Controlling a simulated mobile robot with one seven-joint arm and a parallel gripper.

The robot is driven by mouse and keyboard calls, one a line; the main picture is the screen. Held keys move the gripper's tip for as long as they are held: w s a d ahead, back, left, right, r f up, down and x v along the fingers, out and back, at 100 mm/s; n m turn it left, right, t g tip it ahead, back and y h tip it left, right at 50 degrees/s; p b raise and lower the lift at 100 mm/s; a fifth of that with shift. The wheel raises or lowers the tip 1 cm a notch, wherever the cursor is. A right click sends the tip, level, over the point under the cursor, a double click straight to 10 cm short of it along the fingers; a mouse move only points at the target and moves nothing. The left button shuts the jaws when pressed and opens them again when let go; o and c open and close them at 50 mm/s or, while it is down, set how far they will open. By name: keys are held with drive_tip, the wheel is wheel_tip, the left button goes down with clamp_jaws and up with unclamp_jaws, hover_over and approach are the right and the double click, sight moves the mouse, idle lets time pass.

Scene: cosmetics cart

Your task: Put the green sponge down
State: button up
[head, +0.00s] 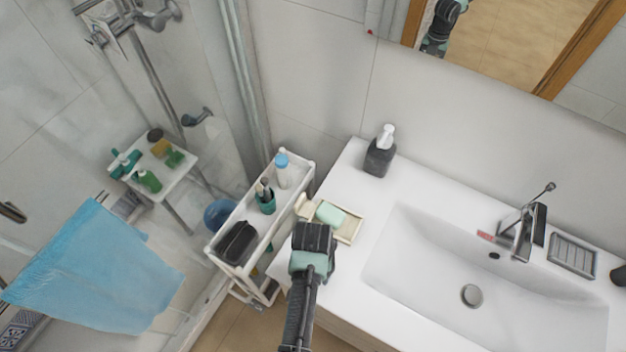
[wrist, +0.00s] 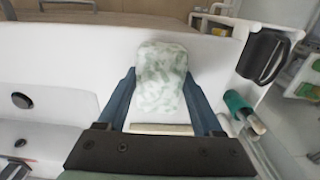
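The green sponge (head: 331,213) is a pale green block in the head view, at the left end of the white counter. It shows mottled green and white in the wrist view (wrist: 162,85). My gripper (wrist: 161,75) has its two blue fingers against the sponge's sides, shut on it. In the head view my gripper (head: 316,232) reaches up from below, with the sponge just beyond it. A cream dish (head: 350,229) lies under or right beside the sponge. Whether the sponge touches the dish is hidden. A cream strip (wrist: 160,129) shows between the fingers.
The sink basin (head: 455,265) is right of the dish, and a dark soap dispenser (head: 379,156) stands behind it. A white cart (head: 231,212) on the left holds a black case (head: 237,242), a teal cup (head: 266,203) and a bottle (head: 284,174). Bare counter lies between dispenser and dish.

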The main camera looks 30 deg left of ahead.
drive_tip(key=o, duration=0.5)
drive_tip(key=shift+c, duration=0.2)
wheel_tip(320, 180, up, 12)
drive_tip(key=shift+r+b, duration=0.2)
drive_tip(key=shift+b, duration=0.1)
